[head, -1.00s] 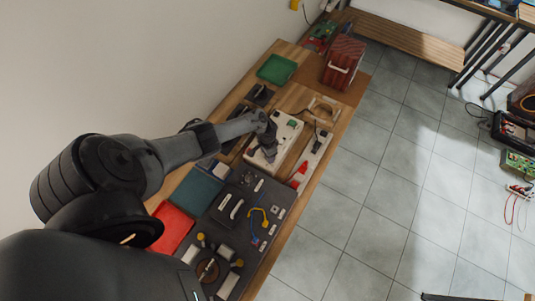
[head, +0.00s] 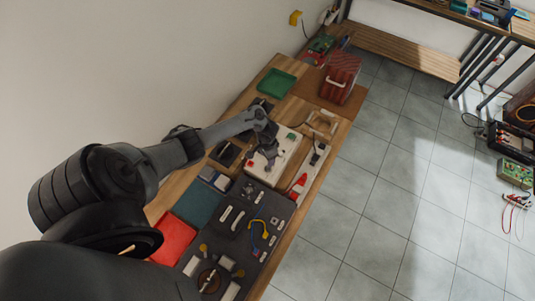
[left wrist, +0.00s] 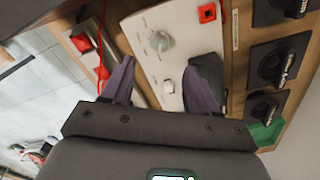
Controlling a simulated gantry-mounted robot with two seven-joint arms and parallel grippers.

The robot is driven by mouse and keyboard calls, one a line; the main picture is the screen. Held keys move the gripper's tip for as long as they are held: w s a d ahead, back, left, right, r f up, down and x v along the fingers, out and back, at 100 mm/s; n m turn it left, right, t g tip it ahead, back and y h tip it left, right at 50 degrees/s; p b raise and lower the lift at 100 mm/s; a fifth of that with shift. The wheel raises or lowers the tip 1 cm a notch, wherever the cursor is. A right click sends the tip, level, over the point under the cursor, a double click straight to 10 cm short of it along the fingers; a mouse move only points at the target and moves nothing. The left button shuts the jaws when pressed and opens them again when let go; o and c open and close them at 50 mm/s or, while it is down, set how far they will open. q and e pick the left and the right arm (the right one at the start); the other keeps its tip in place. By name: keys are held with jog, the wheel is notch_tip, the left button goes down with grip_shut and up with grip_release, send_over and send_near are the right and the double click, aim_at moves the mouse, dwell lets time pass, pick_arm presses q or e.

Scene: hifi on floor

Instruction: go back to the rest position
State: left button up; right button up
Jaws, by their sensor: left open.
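My left arm comes in from the left in the head view. My left gripper (head: 268,150) is over the white panel (head: 285,160) on the wooden bench. In the left wrist view its two fingers (left wrist: 158,85) are spread apart with nothing held between them. The white panel (left wrist: 150,22) lies beyond the fingers and carries a round knob (left wrist: 160,41), a small white button (left wrist: 168,86) and a red square switch (left wrist: 207,13). My right gripper is in neither view.
The bench holds a dark tool mat (head: 228,235), a red tray (head: 173,238), a green tray (head: 276,82) and a red toolbox (head: 340,78). A wall borders the bench's left. Tiled floor (head: 385,190) lies open to the right.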

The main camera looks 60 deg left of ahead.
pick_arm(q)
jog(key=shift+r, duration=0.45)
jog(key=s+d+r+m+t+y, duration=0.1)
jog(key=d+r+m, duration=0.1)
jog(key=d, duration=0.7)
jog(key=s+d+r+m+t, duration=0.1)
jog(key=d+t, duration=0.1)
jog(key=d, duration=0.7)
jog(key=s+d+r, duration=0.4)
jog(key=s+r, duration=0.1)
jog(key=r, duration=0.4)
jog(key=s+d+r+n+h, duration=0.1)
jog(key=s+d+r, duration=0.3)
jog(key=r, duration=0.5)
jog(key=shift+s+d+r+t, duration=0.25)
jog(key=shift+s+r+t, duration=0.05)
jog(key=shift+s, duration=0.85)
